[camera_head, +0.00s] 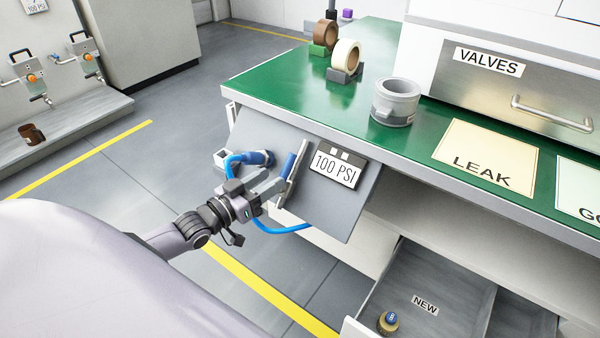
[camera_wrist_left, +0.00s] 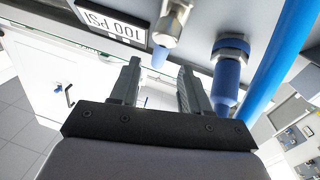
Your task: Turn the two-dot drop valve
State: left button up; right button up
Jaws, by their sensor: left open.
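A grey panel (camera_head: 345,205) hangs at the green bench's near left corner. It carries a "100 PSI" label (camera_head: 335,168) with small marks above it that I cannot read surely as two dots. Beside the label is a valve with a slim silver lever (camera_head: 297,160) and a blue part. The valve's metal body (camera_wrist_left: 172,22) and blue tip (camera_wrist_left: 160,57) show in the left wrist view. My left gripper (camera_head: 272,183) is open at the valve, its fingers pointing toward it. In the wrist view the blue tip lies just beyond the gap between the fingertips (camera_wrist_left: 159,70). Contact is unclear.
A blue hose (camera_head: 283,229) loops from a blue fitting (camera_head: 258,157) close beside my gripper. An open drawer marked "NEW" (camera_head: 425,305) sits below right. Tape rolls (camera_head: 345,52) and a grey ring (camera_head: 396,98) stand on the bench. Floor at left is clear.

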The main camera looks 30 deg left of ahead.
aim_at(283, 171)
pick_arm(q)
jog(key=shift+b+x, duration=1.05)
jog(key=shift+x, duration=2.35)
grip_shut()
